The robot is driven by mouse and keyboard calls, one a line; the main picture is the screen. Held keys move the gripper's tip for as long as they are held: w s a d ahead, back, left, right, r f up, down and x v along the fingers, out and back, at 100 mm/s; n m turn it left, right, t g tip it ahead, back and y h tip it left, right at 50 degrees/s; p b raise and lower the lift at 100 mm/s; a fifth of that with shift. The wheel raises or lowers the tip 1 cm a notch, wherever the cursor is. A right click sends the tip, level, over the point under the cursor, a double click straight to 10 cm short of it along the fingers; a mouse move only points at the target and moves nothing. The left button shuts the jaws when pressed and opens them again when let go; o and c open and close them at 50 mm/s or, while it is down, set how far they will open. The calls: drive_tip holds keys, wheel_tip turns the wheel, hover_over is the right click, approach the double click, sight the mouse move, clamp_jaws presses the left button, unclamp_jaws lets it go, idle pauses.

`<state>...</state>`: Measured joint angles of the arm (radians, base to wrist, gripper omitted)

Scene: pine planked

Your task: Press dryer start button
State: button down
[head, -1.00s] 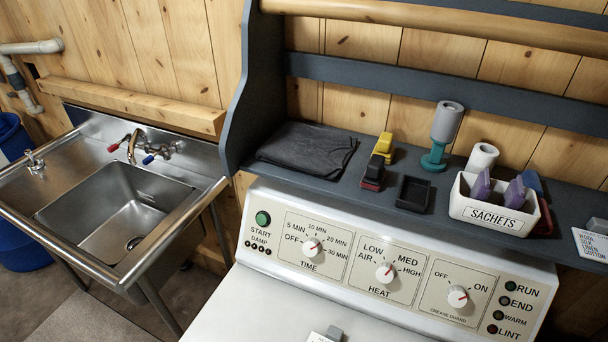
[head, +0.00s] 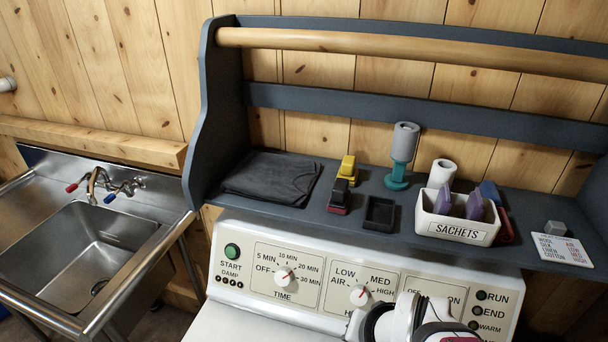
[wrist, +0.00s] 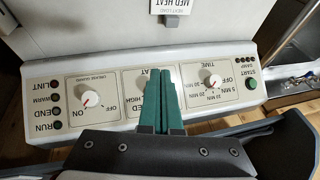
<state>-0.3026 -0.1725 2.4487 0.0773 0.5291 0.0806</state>
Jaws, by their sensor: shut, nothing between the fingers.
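The round green START button (head: 232,251) is at the left end of the dryer's cream control panel (head: 330,262). In the wrist view, which is upside down, the button (wrist: 252,84) is at the right end of the panel, clear of the fingers. My gripper (wrist: 160,74) shows there as two green fingers, shut together and empty. They appear in front of the HEAT section, partly hiding its labels and dial. Whether they touch the panel cannot be told. In the head view only white and black parts of my arm show at the lower right; the fingers are not visible.
Above the panel is a grey shelf (head: 270,218) with a folded dark cloth (head: 270,178), stamps, a teal-based grey roller (head: 404,150) and a SACHETS box (head: 457,230). The TIME dial (head: 284,278) is beside the button. A steel sink (head: 60,250) stands left.

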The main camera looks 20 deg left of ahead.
drive_tip(key=w+a+f+n+t+y, duration=0.1)
drive_tip(key=w+a+n+t+y, duration=0.15)
drive_tip(key=w+a, duration=0.7)
drive_tip(key=n+t+y, duration=0.4)
drive_tip(key=n+t, duration=0.1)
approach(231, 252)
wheel_tip(231, 252, up, 3)
drive_tip(key=s+a+n+y, duration=0.2)
drive_tip(key=s+a+n, duration=0.1)
drive_tip(key=s+a, duration=0.1)
drive_tip(key=shift+a+t, duration=0.45)
drive_tip(key=shift+a, duration=0.1)
drive_tip(key=w+f, duration=0.4)
drive_tip(key=w, duration=0.3)
drive_tip(key=shift+w+f, duration=0.2)
drive_tip(key=shift+w, duration=0.05)
drive_tip(key=shift+w, duration=0.1)
drive_tip(key=shift+w+f, duration=0.2)
drive_tip(key=shift+w, duration=0.1)
